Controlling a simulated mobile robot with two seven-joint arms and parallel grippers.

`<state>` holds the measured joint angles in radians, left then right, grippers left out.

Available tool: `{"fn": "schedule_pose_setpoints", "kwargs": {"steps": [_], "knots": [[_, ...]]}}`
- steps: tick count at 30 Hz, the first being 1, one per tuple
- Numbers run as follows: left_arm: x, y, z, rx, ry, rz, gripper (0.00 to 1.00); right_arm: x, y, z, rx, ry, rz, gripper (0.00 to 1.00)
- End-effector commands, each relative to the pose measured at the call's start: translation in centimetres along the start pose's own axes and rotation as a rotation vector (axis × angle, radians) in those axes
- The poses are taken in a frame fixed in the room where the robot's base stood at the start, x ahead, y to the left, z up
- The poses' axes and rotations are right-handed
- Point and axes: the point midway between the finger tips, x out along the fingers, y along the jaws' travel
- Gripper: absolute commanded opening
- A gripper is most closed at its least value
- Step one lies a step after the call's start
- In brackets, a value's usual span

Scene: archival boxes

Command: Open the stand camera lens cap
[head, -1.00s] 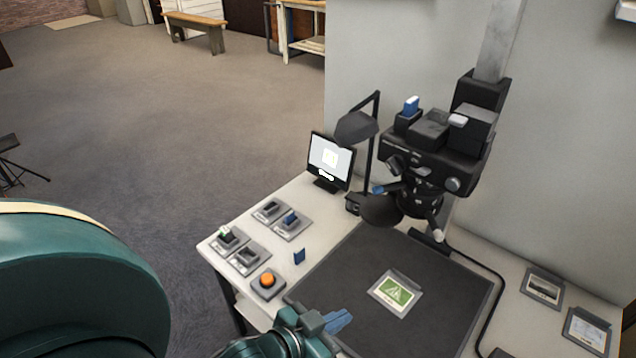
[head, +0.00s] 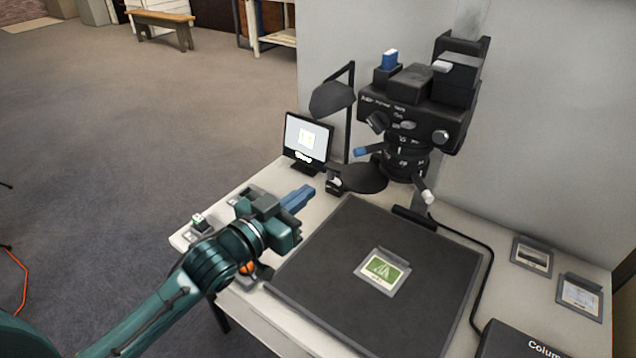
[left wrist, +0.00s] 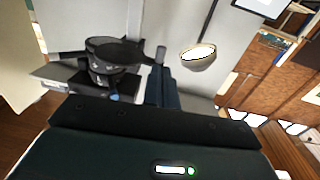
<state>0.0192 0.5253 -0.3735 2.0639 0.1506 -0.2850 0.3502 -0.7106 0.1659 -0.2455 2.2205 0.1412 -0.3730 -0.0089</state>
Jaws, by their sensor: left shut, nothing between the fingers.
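The stand camera (head: 420,100) is black and hangs on a column above a dark copy board (head: 385,275). Its lens barrel (head: 405,163) points down. A dark round disc, apparently the lens cap (head: 357,178), sits below and left of the barrel; I cannot tell how much of the lens it covers. The disc also shows in the left wrist view (left wrist: 112,48). My left gripper (head: 302,197), with blue fingers, is shut and empty, left of the disc and apart from it. Its fingers show in the left wrist view (left wrist: 163,85). My right gripper is out of view.
A black desk lamp (head: 332,97) and a small monitor (head: 308,139) stand behind my left gripper. A framed green card (head: 383,270) lies on the board. Small switch holders are partly hidden by my arm. Two framed pictures (head: 532,256) (head: 580,296) lie at right.

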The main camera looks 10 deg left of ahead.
Motion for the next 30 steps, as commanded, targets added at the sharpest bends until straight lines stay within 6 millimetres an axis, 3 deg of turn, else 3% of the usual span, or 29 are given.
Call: {"fn": "schedule_pose_setpoints", "kwargs": {"steps": [3,9,23,30], "knots": [[2.2,0.0,-0.1,0.001,0.003,0.000,0.00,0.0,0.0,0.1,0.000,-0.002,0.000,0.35],[4.3,0.0,0.0,0.001,0.001,0.000,0.00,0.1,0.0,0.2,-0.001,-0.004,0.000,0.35],[4.8,0.0,-0.1,0.001,-0.001,0.000,0.00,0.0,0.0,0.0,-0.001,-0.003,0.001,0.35],[6.2,-2.1,-0.5,0.003,-0.002,-0.002,0.00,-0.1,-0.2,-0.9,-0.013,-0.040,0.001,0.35]]}}
